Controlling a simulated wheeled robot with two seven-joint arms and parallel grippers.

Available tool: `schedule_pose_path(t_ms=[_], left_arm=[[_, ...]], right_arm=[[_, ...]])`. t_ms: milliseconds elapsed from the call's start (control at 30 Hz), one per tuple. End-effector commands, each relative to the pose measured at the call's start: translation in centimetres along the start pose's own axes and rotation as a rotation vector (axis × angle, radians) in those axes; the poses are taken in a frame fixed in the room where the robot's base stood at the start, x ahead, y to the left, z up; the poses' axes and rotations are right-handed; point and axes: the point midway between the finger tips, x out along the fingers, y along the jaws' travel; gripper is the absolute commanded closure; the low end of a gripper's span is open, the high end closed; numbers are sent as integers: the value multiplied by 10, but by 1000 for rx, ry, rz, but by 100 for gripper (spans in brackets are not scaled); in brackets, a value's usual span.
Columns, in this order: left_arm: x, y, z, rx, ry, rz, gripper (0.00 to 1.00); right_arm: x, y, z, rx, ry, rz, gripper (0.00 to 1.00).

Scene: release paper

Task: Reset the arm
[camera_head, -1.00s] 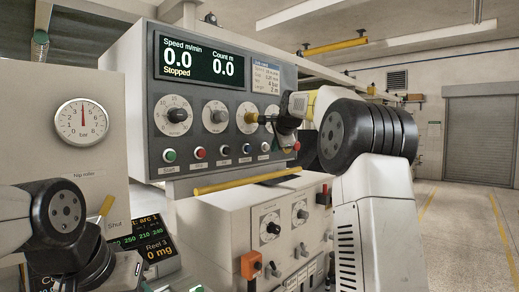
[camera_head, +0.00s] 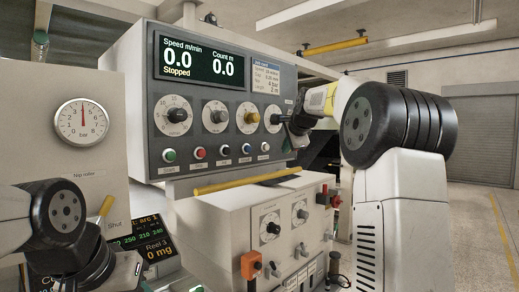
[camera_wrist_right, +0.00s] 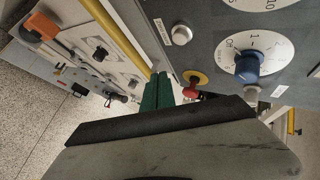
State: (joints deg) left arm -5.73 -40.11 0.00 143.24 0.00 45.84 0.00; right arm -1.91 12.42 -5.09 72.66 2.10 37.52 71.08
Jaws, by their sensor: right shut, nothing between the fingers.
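My right gripper (camera_head: 287,120) is shut and empty, in front of the right end of the grey control panel (camera_head: 210,95), close by the rightmost dial knob (camera_head: 276,119). In the right wrist view its green fingers (camera_wrist_right: 157,92) are together. The blue knob (camera_wrist_right: 247,67) stands to their right, apart from them. A red button on a yellow ring (camera_wrist_right: 193,82) is just beside the fingertips. My left arm is at the lower left of the head view; its gripper (camera_head: 138,276) is only partly seen at the bottom edge, its fingers unclear.
The display (camera_head: 200,59) reads Stopped. A yellow bar (camera_head: 246,181) runs below the panel, above a white cabinet (camera_head: 235,225) with dials and an orange switch (camera_head: 251,264). A pressure gauge (camera_head: 84,121) is at left. The floor (camera_head: 475,240) at right is open.

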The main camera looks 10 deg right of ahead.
Motion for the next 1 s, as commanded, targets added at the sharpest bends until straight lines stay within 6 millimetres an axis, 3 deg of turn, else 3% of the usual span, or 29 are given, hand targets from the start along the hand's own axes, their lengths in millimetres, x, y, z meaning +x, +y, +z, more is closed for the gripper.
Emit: schedule_pose_path(t_ms=[367,467,567,667,767,1000], left_arm=[[0,0,0,0,0,0,64],[0,0,0,0,0,0,64],[0,0,0,0,0,0,64],[0,0,0,0,0,0,64],[0,0,0,0,0,0,64],[0,0,0,0,0,0,64]], right_arm=[[-1,0,0,-2,-1,1,100],[-11,8,5,-40,-10,11,100],[-37,32,19,-148,-38,43,100],[-75,75,42,-325,-88,85,100],[-115,132,68,-529,-152,127,100],[-192,282,127,-1007,-325,189,100]])
